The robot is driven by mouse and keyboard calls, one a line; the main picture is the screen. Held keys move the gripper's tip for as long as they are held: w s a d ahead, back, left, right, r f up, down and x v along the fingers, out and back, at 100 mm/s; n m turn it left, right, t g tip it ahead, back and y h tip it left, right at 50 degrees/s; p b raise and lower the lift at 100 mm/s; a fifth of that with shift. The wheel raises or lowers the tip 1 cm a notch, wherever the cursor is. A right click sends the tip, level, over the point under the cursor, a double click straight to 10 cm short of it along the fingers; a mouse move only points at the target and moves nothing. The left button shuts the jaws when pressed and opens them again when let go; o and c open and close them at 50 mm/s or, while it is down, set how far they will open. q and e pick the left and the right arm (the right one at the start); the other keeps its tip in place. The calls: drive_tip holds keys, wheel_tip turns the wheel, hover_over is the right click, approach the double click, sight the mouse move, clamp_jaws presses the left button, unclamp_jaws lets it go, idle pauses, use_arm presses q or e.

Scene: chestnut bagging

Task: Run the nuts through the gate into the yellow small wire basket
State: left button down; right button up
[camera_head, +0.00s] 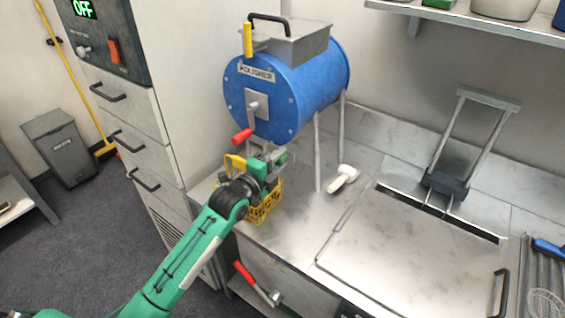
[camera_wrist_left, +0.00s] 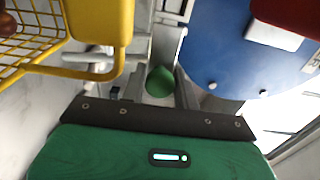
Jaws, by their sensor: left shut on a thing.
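The blue drum (camera_head: 290,90) stands on legs on the counter, with a red-handled crank on its front. The yellow small wire basket (camera_head: 265,208) sits on the counter below the drum's front, partly hidden by my left arm. In the left wrist view the basket (camera_wrist_left: 35,45) is at the upper left, with a brown nut (camera_wrist_left: 8,22) at the picture's edge. My left gripper (camera_head: 266,160) is at the drum's lower front, above the basket. In the wrist view its fingers are shut on a green knob (camera_wrist_left: 160,80). The gate itself is mostly hidden. My right gripper is out of view.
A white scoop-like object (camera_head: 343,178) lies on the counter right of the drum's legs. A flat metal lid (camera_head: 400,260) covers the counter's right part. A tall white cabinet (camera_head: 150,90) stands at the left. A red-handled tool (camera_head: 258,283) hangs at the counter's front.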

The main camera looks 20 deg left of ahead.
use_arm(q)
drive_tip(key=shift+a, duration=0.1)
drive_tip(key=c, duration=1.3)
unclamp_jaws()
drive_tip(key=shift+o, duration=0.9)
drive_tip(key=shift+w+a, duration=0.1)
drive_tip(key=shift+a, duration=0.05)
drive_tip(key=b+v, duration=0.3)
drive_tip(key=v, duration=1.1)
drive_tip(key=shift+w, duration=0.1)
